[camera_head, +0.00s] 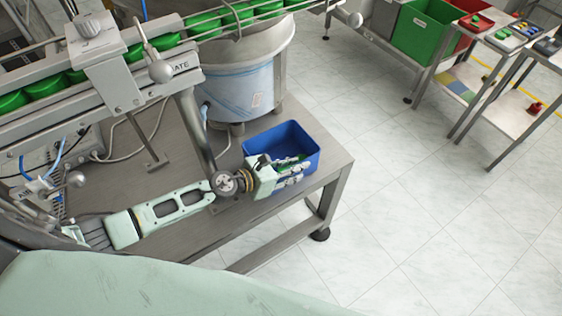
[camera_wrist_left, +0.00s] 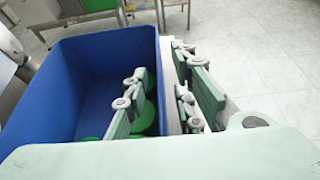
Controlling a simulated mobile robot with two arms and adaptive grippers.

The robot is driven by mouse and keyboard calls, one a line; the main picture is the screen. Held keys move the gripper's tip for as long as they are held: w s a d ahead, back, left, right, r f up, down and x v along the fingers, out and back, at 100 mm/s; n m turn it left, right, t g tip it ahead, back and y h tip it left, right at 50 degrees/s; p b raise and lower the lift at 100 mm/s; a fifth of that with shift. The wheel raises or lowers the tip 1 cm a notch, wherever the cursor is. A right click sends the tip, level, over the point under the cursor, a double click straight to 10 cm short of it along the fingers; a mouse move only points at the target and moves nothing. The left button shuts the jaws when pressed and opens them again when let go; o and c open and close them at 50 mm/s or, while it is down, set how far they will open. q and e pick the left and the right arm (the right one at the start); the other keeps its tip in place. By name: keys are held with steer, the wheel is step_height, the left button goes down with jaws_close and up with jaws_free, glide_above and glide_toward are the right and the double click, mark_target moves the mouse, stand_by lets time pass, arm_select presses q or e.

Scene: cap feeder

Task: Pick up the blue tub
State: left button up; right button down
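The blue tub (camera_head: 306,141) stands near the right end of the metal table, with green caps (camera_head: 287,160) inside. In the left wrist view the tub (camera_wrist_left: 83,70) fills the left half, and green caps (camera_wrist_left: 146,115) show low in it. My left gripper (camera_head: 291,173) is at the tub's near side. In the left wrist view the gripper (camera_wrist_left: 168,95) has one finger inside the tub and the other outside, with the side wall between them. The fingers look spread, with gaps to the wall. The tub's near end is hidden by my gripper body. My right gripper is out of view.
The metal table (camera_head: 175,170) ends just right of the tub, with open floor (camera_head: 400,190) beyond. A large round feeder bowl (camera_head: 245,80) stands behind the tub. A conveyor (camera_head: 120,75) with green caps runs above the left. Green bins (camera_head: 425,30) and side tables stand at the upper right.

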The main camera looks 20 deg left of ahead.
arm_select(q)
jaws_close()
steer(key=shift+w+r, duration=0.1)
stand_by(0.5)
